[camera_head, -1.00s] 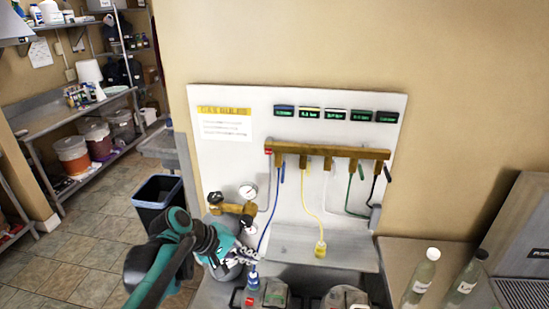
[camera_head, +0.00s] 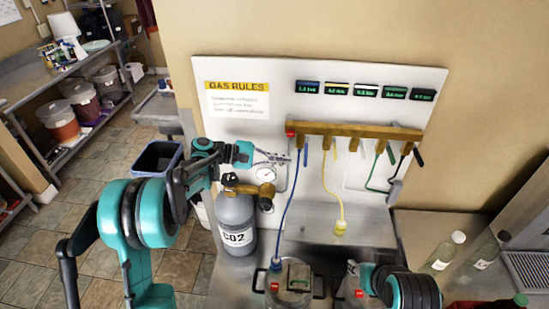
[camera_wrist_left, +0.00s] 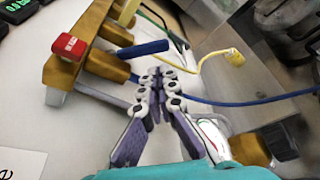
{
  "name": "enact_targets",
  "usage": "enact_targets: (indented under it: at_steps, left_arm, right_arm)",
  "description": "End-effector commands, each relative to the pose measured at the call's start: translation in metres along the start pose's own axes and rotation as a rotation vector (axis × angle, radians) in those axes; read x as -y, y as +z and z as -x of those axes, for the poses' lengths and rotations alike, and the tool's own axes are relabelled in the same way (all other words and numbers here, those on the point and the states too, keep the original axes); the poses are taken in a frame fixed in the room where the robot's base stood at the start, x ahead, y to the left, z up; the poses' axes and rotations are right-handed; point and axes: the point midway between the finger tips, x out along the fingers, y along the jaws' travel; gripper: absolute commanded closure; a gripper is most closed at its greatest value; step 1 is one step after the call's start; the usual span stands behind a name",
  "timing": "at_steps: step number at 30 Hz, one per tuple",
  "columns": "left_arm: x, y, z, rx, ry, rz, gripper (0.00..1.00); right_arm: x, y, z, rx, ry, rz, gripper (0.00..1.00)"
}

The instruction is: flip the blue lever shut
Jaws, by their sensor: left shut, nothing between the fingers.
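The blue lever (camera_head: 306,154) hangs down from the first valve on the left of the brass manifold (camera_head: 355,130). In the left wrist view the blue lever (camera_wrist_left: 143,48) lies roughly along the valve's brass outlet (camera_wrist_left: 108,66). My left gripper (camera_head: 284,158) is just left of the lever in the head view. In the wrist view its shut, empty fingertips (camera_wrist_left: 157,80) are close beside the lever; I cannot tell whether they touch. The blue hose (camera_head: 286,210) runs from the manifold down to a keg (camera_head: 290,285).
A pressure gauge (camera_head: 265,174) and the grey CO2 cylinder (camera_head: 237,222) stand below my left gripper. A yellow hose (camera_head: 327,190) hangs to the right. A red block (camera_head: 291,128) caps the manifold's left end. Bottles (camera_head: 443,252) stand at the right.

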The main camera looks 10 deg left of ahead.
Motion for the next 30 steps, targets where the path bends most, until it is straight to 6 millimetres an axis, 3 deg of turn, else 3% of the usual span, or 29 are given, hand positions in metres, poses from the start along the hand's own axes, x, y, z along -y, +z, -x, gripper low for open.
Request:
enact_targets:
  at_steps: [3, 10, 30]
  left_arm:
    - [0.0, 0.0, -0.022, 0.001, -0.002, 0.0, 1.0]
    - [0.0, 0.0, -0.047, -0.001, 0.0, 0.0, 1.0]
    - [0.0, 0.003, -0.051, -0.002, -0.013, 0.037, 1.0]
  right_arm:
    - [0.0, 0.001, -0.001, 0.0, 0.0, 0.0, 0.6]
    - [0.0, 0.001, -0.002, 0.0, 0.0, 0.0, 0.6]
    - [0.0, 0.001, -0.001, 0.0, 0.0, 0.0, 0.6]
